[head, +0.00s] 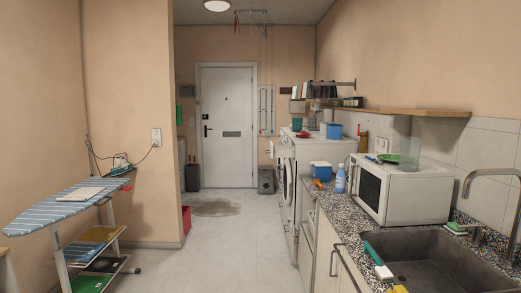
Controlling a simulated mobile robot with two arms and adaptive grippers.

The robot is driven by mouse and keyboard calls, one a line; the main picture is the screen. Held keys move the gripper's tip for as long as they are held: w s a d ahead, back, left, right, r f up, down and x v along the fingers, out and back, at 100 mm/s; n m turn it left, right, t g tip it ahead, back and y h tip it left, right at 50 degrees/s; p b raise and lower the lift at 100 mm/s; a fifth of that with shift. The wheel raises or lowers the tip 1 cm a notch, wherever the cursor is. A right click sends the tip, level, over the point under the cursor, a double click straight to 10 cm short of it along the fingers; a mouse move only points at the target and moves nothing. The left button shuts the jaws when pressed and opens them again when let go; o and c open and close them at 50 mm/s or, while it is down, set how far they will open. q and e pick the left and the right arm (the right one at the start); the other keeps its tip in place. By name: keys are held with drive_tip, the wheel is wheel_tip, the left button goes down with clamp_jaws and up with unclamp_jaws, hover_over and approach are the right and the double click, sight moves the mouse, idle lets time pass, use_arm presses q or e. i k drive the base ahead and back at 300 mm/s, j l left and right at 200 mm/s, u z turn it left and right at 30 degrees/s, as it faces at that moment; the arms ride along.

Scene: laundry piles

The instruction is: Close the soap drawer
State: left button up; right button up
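A white washing machine (305,155) stands on the right, past the counter, seen at a steep angle with its round door on its left-facing front. A small pale part (272,150) sticks out at the upper front of the machine. It looks like the soap drawer pulled out, but it is too small to be sure. Neither of my grippers is in view.
An ironing board (65,205) and a red bin (186,220) stand left. A counter with a microwave (400,190) and sink runs along the right.

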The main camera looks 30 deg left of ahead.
sight(275, 151)
drive_tip(key=i+j+u, duration=0.15)
drive_tip(key=i+j, duration=0.5)
drive_tip(key=j, duration=0.15)
drive_tip(key=i+j+u, duration=0.15)
drive_tip(key=i+j, duration=0.5)
drive_tip(key=i+j+u, duration=0.15)
drive_tip(key=i+j, duration=0.55)
drive_tip(key=i+j+u, duration=0.15)
drive_tip(key=i+j, duration=0.4)
drive_tip(key=i, duration=0.25)
drive_tip(key=i+j+z, duration=0.1)
drive_tip(key=i+j, duration=0.15)
drive_tip(key=i, duration=0.25)
